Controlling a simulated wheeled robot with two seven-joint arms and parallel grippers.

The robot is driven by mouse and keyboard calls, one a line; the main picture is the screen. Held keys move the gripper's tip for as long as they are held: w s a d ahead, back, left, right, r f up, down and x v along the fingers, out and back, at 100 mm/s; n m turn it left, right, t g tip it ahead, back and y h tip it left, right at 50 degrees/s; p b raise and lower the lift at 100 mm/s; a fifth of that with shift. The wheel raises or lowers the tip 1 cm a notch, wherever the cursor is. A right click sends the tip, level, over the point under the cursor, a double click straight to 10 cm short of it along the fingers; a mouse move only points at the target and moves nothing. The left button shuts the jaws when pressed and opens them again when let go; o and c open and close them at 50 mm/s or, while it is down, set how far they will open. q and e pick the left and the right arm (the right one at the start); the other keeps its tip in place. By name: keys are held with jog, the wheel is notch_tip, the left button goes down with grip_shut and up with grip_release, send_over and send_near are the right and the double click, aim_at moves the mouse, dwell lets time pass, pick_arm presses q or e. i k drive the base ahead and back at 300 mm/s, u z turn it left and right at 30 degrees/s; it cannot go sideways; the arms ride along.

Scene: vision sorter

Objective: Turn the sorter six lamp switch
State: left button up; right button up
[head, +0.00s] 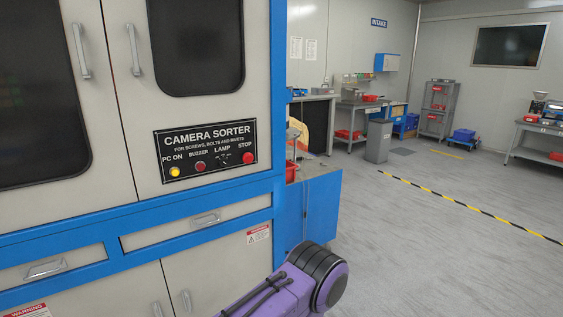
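The camera sorter (130,205) is a large cream cabinet with a blue frame, filling the left of the head view. Its black panel (205,150) reads CAMERA SORTER. The lamp switch (223,157) is a small dark knob under the word LAMP, between a red BUZZER button (200,166) and a red STOP button (248,157). A yellow PC ON button (175,172) is at the panel's left. The switch's exact angle is too small to tell. A purple and black part of my arm shows at the bottom centre, below the panel and apart from it. Neither gripper is in view.
Cabinet door handles (133,50) stick out above the panel, and a drawer handle (206,219) sits below it. A blue cabinet (308,208) stands just right of the sorter. A grey bin (378,141) and workbenches stand farther back. The floor (440,240) at right is clear.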

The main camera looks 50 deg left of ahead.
aim_at(224, 162)
jog(key=z, duration=0.05)
jog(key=i, duration=0.8)
jog(key=u, duration=0.95)
jog(key=i, duration=0.6)
jog(key=u, duration=0.75)
